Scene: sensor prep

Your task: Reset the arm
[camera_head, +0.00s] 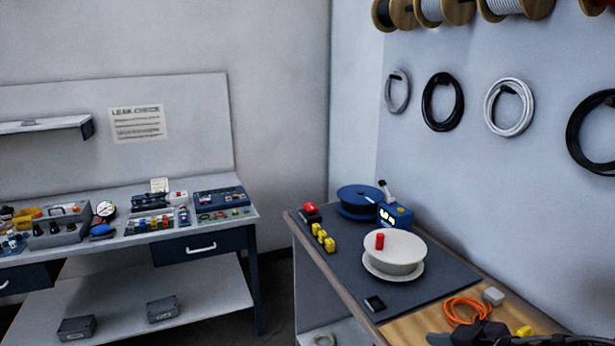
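My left gripper is not in view. A dark shape (482,334) shows at the bottom edge on the right, cut off by the frame. It looks like part of my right gripper or arm, but I cannot tell for sure, nor whether it is open or shut. It lies in front of the wooden part of the right bench (408,329). A small yellow piece (523,331) shows beside it.
The right bench's dark mat (345,275) holds a white round drum (394,254) with a red piece (379,241) on top, a blue spool (358,200), a blue device (396,215) and yellow blocks (323,237). An orange cable (460,309) lies nearer. The left bench (190,230) is crowded.

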